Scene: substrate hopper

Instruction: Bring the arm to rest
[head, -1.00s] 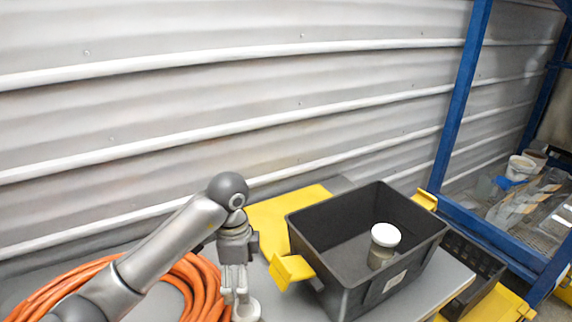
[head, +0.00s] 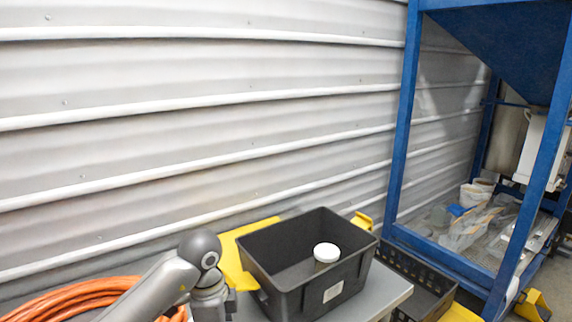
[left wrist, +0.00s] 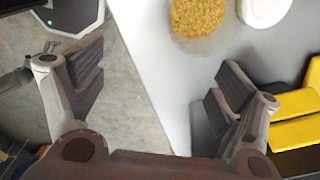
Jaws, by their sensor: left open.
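My left arm reaches in at the bottom left of the head view, with its wrist (head: 208,300) just left of the black bin. The fingers are below that picture's edge. In the left wrist view my left gripper (left wrist: 160,88) is open, with nothing between its fingers. Beyond them, a round patch of grainy yellow material (left wrist: 198,16) and a white round object (left wrist: 263,10) lie on the grey tabletop (left wrist: 165,60), both cut by the top edge. My right gripper is not seen.
The black bin (head: 283,292) on the table holds a white-lidded jar (head: 326,254). Orange hose (head: 70,300) coils at the left. A corrugated wall (head: 200,130) stands behind. A blue hopper frame (head: 402,130) stands at the right. Floor (left wrist: 115,95) shows beside the table edge.

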